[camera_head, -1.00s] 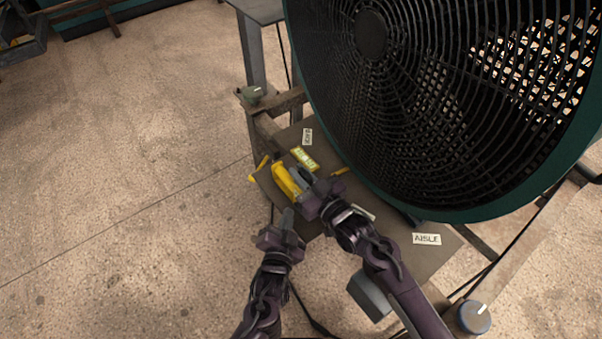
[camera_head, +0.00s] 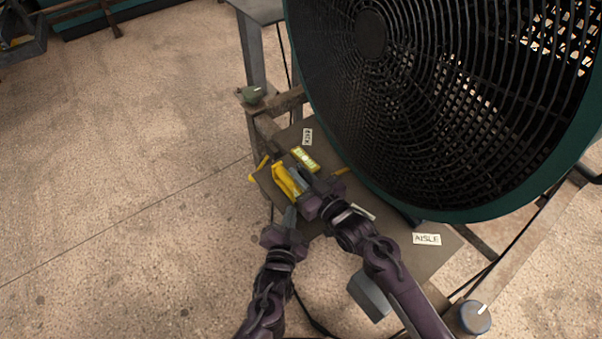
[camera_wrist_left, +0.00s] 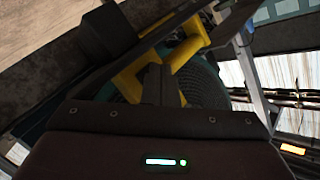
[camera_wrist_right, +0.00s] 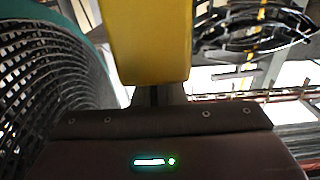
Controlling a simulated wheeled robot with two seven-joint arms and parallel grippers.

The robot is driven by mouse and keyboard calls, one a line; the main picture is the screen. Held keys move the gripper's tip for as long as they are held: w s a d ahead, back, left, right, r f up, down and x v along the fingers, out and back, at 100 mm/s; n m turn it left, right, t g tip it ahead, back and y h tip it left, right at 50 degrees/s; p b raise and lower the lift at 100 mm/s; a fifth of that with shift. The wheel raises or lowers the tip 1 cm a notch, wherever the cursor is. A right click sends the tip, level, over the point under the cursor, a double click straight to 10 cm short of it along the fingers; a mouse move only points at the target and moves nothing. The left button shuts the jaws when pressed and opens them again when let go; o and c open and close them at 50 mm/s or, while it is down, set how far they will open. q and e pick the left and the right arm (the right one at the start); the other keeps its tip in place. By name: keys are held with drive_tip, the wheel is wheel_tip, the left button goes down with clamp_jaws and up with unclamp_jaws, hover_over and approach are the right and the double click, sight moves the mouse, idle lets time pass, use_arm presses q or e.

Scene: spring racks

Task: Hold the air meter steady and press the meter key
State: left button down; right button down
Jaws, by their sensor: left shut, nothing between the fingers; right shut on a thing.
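The yellow air meter (camera_head: 284,181) is over the left end of the dark board in the head view. My right gripper (camera_head: 301,181) is shut on it from the right. In the right wrist view a plain yellow face of the meter (camera_wrist_right: 148,42) rises above the fingers. My left gripper (camera_head: 290,212) is shut and empty, with its fingertips just below the meter. In the left wrist view its closed fingers (camera_wrist_left: 156,84) point at the yellow meter (camera_wrist_left: 187,46); I cannot tell whether they touch it. The meter key cannot be made out.
A large fan with a black grille (camera_head: 430,90) and green rim stands close at the right. The board (camera_head: 395,262) carries an AISLE label (camera_head: 427,239), another white label (camera_head: 307,136) and a yellow-green tag (camera_head: 305,159). A blue-grey knob (camera_head: 473,317) is at lower right. Open floor lies left.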

idle(0.6)
use_arm(q)
drive_tip(key=shift+s+a, duration=0.3)
drive_tip(key=shift+a, duration=0.05)
drive_tip(key=s+a, duration=0.3)
drive_tip(key=a, duration=0.2)
drive_tip(key=shift+s, duration=0.25)
idle(0.6)
use_arm(e)
drive_tip(key=c, duration=1.4)
unclamp_jaws()
